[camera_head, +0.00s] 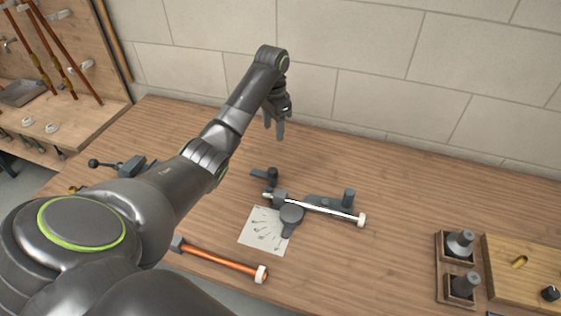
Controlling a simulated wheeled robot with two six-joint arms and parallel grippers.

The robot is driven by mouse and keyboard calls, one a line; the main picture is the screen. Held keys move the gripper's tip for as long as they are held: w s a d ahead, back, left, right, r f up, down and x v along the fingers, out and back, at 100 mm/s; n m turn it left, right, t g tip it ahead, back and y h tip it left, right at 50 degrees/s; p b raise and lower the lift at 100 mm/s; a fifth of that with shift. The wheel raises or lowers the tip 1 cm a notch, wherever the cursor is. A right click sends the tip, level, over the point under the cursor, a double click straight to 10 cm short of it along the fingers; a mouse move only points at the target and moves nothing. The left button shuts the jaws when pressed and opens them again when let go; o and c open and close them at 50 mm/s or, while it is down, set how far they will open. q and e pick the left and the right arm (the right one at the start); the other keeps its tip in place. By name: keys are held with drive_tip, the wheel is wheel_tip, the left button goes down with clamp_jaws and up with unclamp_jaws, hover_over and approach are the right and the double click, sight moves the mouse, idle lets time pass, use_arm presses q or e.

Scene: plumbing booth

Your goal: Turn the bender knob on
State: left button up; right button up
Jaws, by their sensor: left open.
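The bender (291,213) is a dark grey tool on the wooden table, in the middle of the head view. A white rod with a pale end cap (361,220) lies across it. A short upright grey post (349,197) stands at its right end, and a small dark knob-like part (272,174) stands at its upper left. I cannot tell which part is the bender knob. My left gripper (274,128) hangs fingers down beyond the bender, near the back edge of the table. It is open and empty, apart from the bender. My right gripper is out of view.
A printed sheet (262,231) lies by the bender. A copper pipe (215,257) with a white end lies in front. A vise-like tool (131,166) is partly behind my arm. Wooden holders (440,270) with dark fittings and a wooden board (515,283) are at right. A block wall bounds the back.

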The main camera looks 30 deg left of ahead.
use_arm(q)
drive_tip(key=s+f+b, duration=0.1)
drive_tip(key=s+b, duration=0.1)
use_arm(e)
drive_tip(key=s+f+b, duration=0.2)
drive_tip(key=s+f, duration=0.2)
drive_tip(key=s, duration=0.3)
use_arm(q)
drive_tip(key=b, duration=0.4)
hover_over(272, 170)
wheel_tip(272, 170, down, 7)
drive_tip(key=shift+f, duration=0.5)
wheel_tip(272, 170, down, 7)
drive_tip(key=shift+r+p, duration=0.1)
drive_tip(key=shift+p, duration=0.45)
drive_tip(key=shift+f, duration=0.4)
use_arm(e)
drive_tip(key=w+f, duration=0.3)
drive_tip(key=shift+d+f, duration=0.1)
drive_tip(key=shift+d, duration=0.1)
use_arm(q)
clamp_jaws()
